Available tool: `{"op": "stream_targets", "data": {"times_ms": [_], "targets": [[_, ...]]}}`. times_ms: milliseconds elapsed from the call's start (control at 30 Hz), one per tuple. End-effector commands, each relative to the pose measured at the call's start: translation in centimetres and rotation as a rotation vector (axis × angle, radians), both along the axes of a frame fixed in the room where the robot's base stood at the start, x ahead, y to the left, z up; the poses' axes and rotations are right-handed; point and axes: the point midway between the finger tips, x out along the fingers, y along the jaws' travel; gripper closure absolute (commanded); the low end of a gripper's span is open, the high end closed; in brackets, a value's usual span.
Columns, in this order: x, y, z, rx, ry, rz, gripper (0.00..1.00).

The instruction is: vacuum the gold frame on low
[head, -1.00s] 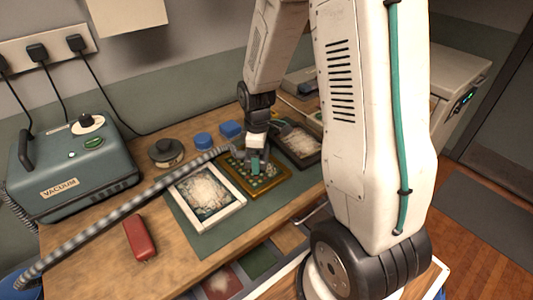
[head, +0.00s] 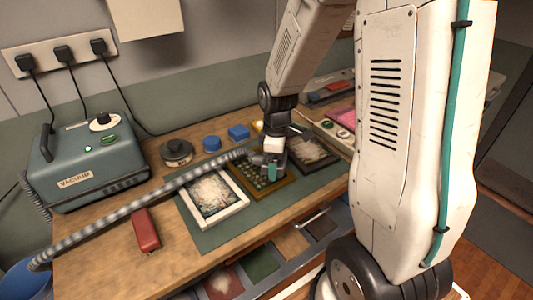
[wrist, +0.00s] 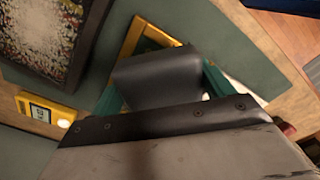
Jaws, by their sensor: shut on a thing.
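The gold frame (head: 278,196) lies on the green mat, between the white frame (head: 243,207) and the dark frame (head: 330,163). My gripper (head: 271,168) is over it, shut on the dark nozzle of the ribbed grey hose (head: 150,202). In the wrist view the dark nozzle (wrist: 157,76) sits between the teal fingers, and it hides most of the gold frame (wrist: 148,38). I cannot tell whether the nozzle touches the frame. The dial's setting is too small to read.
A red block (head: 145,230) lies on the bench before the hose. A yellow device (wrist: 45,113) shows in the wrist view.

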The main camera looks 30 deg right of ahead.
Motion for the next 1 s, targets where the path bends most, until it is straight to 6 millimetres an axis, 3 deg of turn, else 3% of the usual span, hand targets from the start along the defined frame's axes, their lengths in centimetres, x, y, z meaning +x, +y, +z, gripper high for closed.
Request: {"op": "stream_targets", "data": {"times_ms": [500, 1000], "targets": [[0.2, 0.7, 4.3, 0.0, -0.001, 0.012, 0.38], [0.2, 0.7, 4.5, 0.0, -0.001, 0.012, 0.38]]}}
